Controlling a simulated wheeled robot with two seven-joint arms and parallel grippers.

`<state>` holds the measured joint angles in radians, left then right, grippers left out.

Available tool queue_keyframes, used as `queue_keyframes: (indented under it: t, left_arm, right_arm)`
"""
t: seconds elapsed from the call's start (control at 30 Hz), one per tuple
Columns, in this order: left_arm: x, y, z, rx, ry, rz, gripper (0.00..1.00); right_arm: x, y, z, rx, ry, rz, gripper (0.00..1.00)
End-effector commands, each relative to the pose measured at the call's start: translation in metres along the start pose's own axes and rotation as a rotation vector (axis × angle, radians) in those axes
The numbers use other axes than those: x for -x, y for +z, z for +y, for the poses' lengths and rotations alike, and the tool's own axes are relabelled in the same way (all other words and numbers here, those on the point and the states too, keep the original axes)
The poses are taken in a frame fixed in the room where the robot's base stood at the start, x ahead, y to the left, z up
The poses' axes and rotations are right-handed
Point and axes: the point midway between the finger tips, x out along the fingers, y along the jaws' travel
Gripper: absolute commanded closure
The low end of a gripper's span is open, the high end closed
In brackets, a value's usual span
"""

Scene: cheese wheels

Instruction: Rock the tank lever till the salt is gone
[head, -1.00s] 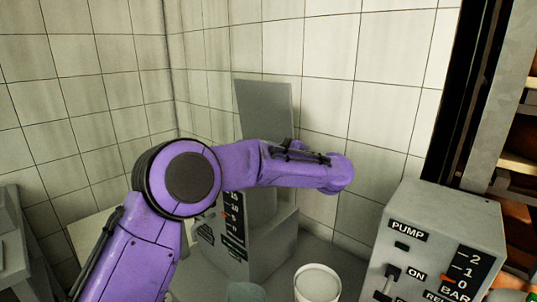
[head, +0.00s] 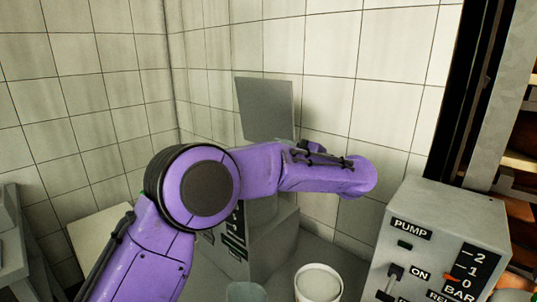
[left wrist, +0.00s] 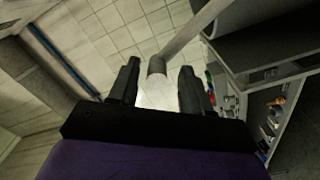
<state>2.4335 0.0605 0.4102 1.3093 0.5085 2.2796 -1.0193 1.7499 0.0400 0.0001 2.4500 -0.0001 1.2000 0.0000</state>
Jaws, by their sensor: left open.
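My left arm reaches across the head view from the lower left. Its gripper is hidden there. In the left wrist view my left gripper (left wrist: 160,92) is open, with its two dark fingers apart. A grey bar with a rounded end (left wrist: 157,66), possibly the lever, comes down from the upper right and ends by the gap between the fingertips. I cannot tell whether they touch. In the head view a grey cabinet with a dark marked scale (head: 262,240) stands behind my arm, partly hidden. No salt can be made out. My right gripper is not in view.
A grey PUMP box (head: 440,235) with a switch and BAR scale stands at the right. A white bucket (head: 318,284) is between it and the cabinet. A grey upright panel (head: 265,108) stands near the tiled wall. Shelves (head: 520,160) are at the far right.

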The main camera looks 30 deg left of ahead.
Motion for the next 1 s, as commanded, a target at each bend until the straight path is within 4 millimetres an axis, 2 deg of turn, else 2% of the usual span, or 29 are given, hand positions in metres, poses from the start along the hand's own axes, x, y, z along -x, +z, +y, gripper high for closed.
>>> queue_keyframes:
  t: [0.03, 0.1, 0.3, 1.0]
  left_arm:
    - [0.014, 0.002, -0.002, 0.002, 0.005, -0.001, 0.52]
    - [0.03, 0.002, -0.002, 0.001, 0.005, -0.001, 0.52]
    - [0.058, 0.002, -0.001, 0.0, 0.002, 0.0, 0.52]
    - [0.062, 0.001, 0.0, -0.001, 0.0, -0.001, 0.52]
  right_arm:
    - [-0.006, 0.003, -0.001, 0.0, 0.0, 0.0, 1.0]
    - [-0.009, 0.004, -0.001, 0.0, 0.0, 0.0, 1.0]
    - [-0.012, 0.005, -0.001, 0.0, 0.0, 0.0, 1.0]
    - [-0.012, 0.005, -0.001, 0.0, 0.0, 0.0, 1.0]
